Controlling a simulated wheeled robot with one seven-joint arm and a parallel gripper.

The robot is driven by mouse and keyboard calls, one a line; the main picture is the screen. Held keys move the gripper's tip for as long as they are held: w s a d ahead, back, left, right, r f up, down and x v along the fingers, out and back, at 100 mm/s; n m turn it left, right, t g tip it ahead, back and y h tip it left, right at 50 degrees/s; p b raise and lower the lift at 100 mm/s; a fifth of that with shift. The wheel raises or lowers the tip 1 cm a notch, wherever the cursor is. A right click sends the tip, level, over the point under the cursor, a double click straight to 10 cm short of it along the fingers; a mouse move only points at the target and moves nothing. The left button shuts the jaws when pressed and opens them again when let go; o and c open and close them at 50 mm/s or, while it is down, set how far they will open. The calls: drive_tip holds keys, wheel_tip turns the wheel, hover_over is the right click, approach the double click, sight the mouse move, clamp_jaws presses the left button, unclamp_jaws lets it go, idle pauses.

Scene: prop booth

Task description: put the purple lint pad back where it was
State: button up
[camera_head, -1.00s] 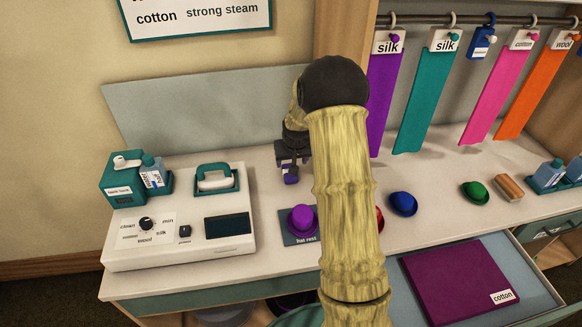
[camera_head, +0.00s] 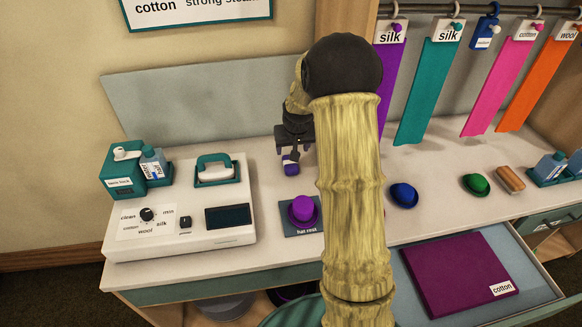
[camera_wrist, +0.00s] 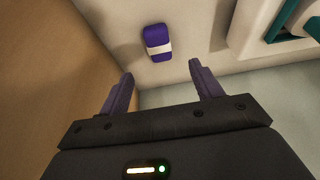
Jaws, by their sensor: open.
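The purple lint pad (camera_head: 291,166) has a pale band around its middle. It lies on the counter behind the hat rest, and in the wrist view (camera_wrist: 158,42) it lies flat on the pale surface, just beyond the fingertips. My gripper (camera_head: 292,152) hangs over the pad, its fingers pointing down. In the wrist view my gripper (camera_wrist: 161,70) is open, with nothing between its two purple fingers and a gap to the pad. In the head view the top of the pad is partly hidden by the gripper.
A purple hat (camera_head: 303,209) sits on the hat rest (camera_head: 306,233) in front of the pad. The white steam station (camera_head: 180,244) stands to the left. Blue (camera_head: 404,195) and green (camera_head: 476,183) hats lie to the right. An open drawer (camera_head: 535,292) holds a purple cloth.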

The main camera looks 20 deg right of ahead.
drive_tip(key=s+a+r, duration=0.1)
drive_tip(key=s+a, duration=0.3)
drive_tip(key=s, duration=0.4)
drive_tip(key=s+a+r+n+g, duration=0.1)
drive_tip(key=s+a, duration=0.3)
drive_tip(key=s, duration=0.5)
drive_tip(key=s+a+r+n, duration=0.1)
drive_tip(key=s+a, duration=0.3)
drive_tip(key=s, duration=0.5)
drive_tip(key=shift+a+r+g+y, duration=0.15)
drive_tip(key=shift+r+g+y, duration=0.25)
drive_tip(key=shift+r, duration=0.45)
